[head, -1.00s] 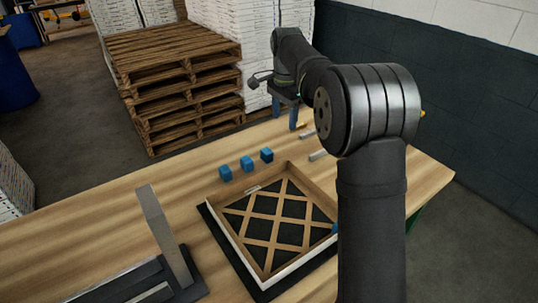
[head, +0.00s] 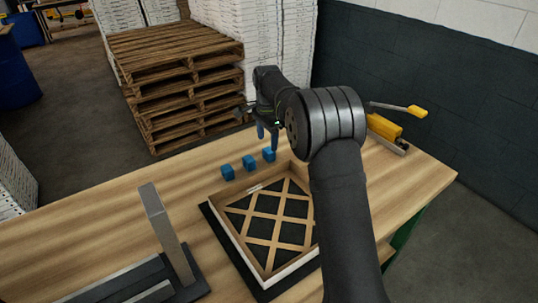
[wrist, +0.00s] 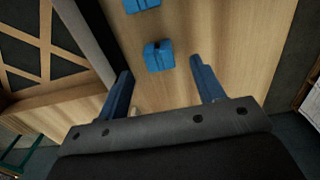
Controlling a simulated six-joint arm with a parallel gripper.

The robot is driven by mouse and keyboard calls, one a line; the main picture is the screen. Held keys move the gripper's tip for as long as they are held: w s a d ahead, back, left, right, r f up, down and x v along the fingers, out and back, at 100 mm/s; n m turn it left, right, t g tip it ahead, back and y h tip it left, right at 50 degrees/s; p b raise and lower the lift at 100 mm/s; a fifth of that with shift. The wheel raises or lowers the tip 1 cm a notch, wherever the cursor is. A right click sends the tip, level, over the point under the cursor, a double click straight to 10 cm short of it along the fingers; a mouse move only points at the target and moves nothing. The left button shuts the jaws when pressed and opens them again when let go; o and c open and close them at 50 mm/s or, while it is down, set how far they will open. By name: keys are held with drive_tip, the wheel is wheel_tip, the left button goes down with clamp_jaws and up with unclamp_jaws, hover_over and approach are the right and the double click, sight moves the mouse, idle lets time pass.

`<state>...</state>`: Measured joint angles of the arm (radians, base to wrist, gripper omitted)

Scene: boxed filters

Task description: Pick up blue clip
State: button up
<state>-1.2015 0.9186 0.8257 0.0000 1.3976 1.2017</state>
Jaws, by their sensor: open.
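Three blue clips stand in a row on the wooden table (head: 110,225) just beyond the box: a left one (head: 228,172), a middle one (head: 249,162) and a right one (head: 269,154). My gripper (head: 268,136) is open and empty, pointing down above and just behind the right clip. In the wrist view, one blue clip (wrist: 159,56) lies ahead of the gap between the two blue fingers of my gripper (wrist: 161,70), apart from both. A second clip (wrist: 142,4) is cut off at the top edge.
An open box (head: 240,256) with a lattice filter lies on a dark mat close to the clips. A grey upright plate (head: 165,235) stands at the left. A yellow-handled clamp (head: 385,128) is at the right. Stacked pallets (head: 180,85) stand behind the table.

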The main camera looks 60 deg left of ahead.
sight(268, 150)
drive_tip(key=shift+d+f, duration=0.1)
drive_tip(key=shift+f, duration=2.95)
drive_tip(key=c, duration=1.1)
